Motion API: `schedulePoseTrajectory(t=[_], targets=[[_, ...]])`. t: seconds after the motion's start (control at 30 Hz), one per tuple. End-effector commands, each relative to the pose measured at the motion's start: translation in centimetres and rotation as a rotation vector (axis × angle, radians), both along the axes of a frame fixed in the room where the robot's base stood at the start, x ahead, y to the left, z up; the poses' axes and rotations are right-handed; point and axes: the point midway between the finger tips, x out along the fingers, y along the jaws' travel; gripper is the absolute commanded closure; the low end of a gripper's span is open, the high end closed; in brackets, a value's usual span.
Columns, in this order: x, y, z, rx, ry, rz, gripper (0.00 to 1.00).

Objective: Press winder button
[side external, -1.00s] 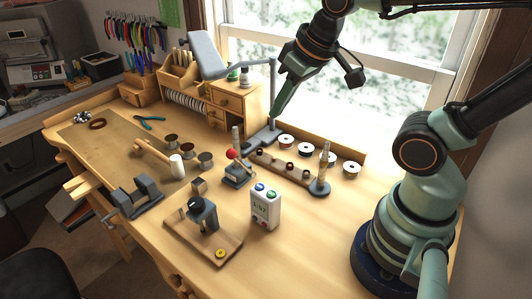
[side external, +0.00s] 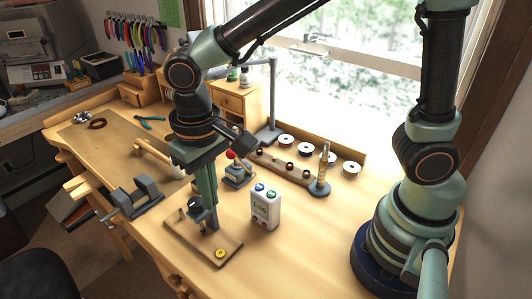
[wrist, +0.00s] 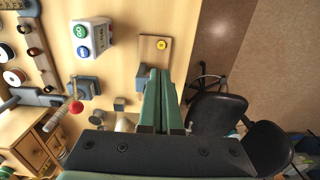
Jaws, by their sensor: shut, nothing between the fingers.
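The winder is a wooden board (side external: 185,238) with a dark grey device (side external: 195,210) standing on it and a round yellow button (side external: 220,254) near its front corner. The yellow button also shows in the wrist view (wrist: 161,44), beyond my fingertips. My gripper (side external: 215,228) points down over the board, with its long green fingers shut and empty. In the side view its tips are behind and slightly left of the button, apart from it. Their exact height above the board is hard to tell. My fingers hide part of the grey device.
A white timer box (side external: 266,209) with a blue and a green button stands right of the board. A small vise (side external: 145,193) is at left. A stand with a red ball (side external: 232,155) and a spool rack (side external: 282,168) are behind. Table right of the timer is clear.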

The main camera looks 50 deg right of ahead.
Motion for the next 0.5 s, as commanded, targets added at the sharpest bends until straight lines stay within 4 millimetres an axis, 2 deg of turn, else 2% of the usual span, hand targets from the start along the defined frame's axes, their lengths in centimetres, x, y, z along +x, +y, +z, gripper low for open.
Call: schedulePoseTrajectory(t=[0.5], targets=[[-0.1,0.18,-0.76,-0.004,0.006,-0.001,1.0]])
